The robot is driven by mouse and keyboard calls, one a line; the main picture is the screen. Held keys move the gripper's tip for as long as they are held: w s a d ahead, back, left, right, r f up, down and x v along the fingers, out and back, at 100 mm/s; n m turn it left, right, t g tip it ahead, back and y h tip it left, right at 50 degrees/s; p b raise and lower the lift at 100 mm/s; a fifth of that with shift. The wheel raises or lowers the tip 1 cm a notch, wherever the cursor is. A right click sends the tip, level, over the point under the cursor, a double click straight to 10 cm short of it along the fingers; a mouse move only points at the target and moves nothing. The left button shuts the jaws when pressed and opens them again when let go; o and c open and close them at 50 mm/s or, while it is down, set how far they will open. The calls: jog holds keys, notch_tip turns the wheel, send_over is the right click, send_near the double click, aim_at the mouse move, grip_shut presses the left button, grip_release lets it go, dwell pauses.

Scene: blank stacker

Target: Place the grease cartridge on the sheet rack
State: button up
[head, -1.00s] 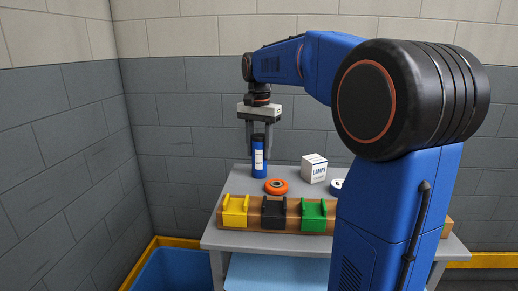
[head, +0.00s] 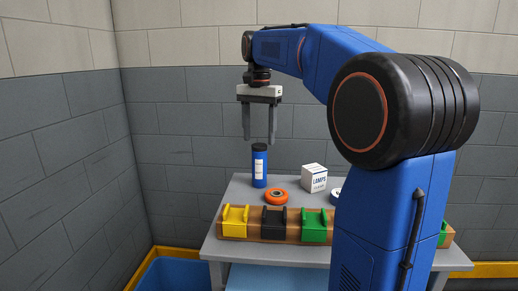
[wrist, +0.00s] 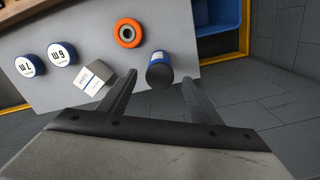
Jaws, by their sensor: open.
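The grease cartridge, a blue cylinder with a black cap and a white label (head: 259,168), stands upright on the grey top (head: 236,197) of the table-like stand, near its back left. My gripper (head: 259,136) is open and empty directly above the cartridge, its fingertips a little higher than the cap. In the wrist view the cartridge (wrist: 159,75) shows between the two spread fingers, cap towards the camera. I take the grey stand to be the sheet rack; a pale blue sheet (head: 275,277) shows under its top.
A brown rail with yellow (head: 234,221), black and green holders runs along the front. A blue bin (head: 178,274) stands at lower left.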

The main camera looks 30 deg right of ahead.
jog(key=shift+r, duration=1.9)
